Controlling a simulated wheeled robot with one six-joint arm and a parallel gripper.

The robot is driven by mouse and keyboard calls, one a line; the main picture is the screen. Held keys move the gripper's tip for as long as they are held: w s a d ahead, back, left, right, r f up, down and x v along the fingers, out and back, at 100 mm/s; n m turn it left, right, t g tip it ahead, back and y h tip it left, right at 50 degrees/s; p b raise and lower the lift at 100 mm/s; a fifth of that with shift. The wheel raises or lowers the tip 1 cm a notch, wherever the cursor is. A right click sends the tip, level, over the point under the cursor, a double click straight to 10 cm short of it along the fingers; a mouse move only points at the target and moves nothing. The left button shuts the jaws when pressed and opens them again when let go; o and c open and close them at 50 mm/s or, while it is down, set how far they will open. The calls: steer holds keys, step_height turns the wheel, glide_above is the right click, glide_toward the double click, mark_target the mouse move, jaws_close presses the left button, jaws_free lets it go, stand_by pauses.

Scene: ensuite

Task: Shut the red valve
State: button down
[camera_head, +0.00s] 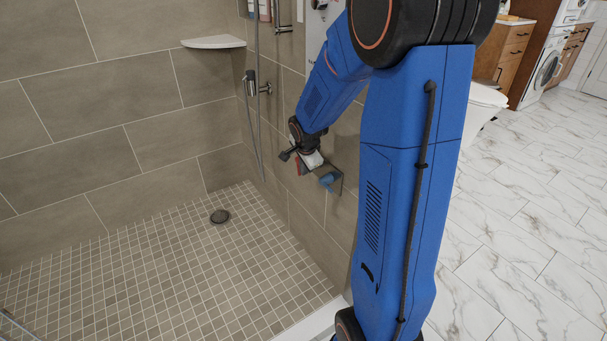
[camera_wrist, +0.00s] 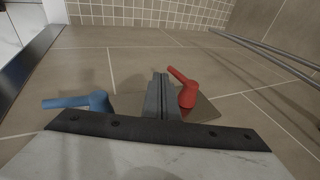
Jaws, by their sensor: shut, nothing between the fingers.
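In the head view, a small part of the red valve (camera_head: 302,168) shows beside my gripper (camera_head: 316,164), and the blue valve (camera_head: 328,180) is just below right.
A shower hose and rail (camera_head: 258,110) hang left of my gripper in the head view. A corner shelf (camera_head: 213,42) is higher up.

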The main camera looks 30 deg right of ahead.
steer(key=v, duration=1.1)
steer(key=shift+a+r, duration=0.1)
